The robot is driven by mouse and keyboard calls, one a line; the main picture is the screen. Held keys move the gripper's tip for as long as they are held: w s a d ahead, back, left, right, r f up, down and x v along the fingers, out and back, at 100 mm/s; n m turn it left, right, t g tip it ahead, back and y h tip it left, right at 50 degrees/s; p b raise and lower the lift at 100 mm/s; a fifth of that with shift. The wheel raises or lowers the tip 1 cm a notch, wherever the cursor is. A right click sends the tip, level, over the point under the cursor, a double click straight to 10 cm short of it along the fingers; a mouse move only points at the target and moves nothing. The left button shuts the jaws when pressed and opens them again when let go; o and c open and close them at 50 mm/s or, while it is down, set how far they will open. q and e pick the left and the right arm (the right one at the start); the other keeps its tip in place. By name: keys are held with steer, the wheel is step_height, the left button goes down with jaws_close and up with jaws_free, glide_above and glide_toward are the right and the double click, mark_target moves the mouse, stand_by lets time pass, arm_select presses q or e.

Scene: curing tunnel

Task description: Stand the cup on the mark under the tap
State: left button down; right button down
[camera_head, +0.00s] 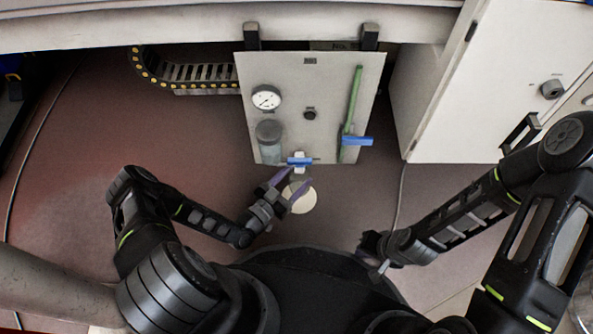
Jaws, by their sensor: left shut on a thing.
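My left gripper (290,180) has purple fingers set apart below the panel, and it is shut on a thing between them. The thing is hard to make out and I take it to be the cup. A pale cream disc (302,202) shows beside and partly behind the right finger. I cannot tell whether it is the mark. The tap (300,160), white with a blue lever, is at the panel's lower edge, just beyond the fingertips. My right gripper (377,262) is low in the picture, away from the tap, and its fingers are too small to read.
The grey panel (300,100) carries a gauge (266,97), a clear bowl (269,142) and a green pipe (353,100) with a blue lever (357,141). A cable chain (190,73) lies behind left. A white cabinet (500,80) stands right. The reddish floor at left is clear.

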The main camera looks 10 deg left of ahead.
mark_target(292, 191)
arm_select(q)
steer(key=shift+w, duration=0.2)
steer(key=shift+r, duration=0.1)
step_height(292, 191, down, 7)
steer(key=b, duration=0.5)
steer(key=shift+r, duration=0.1)
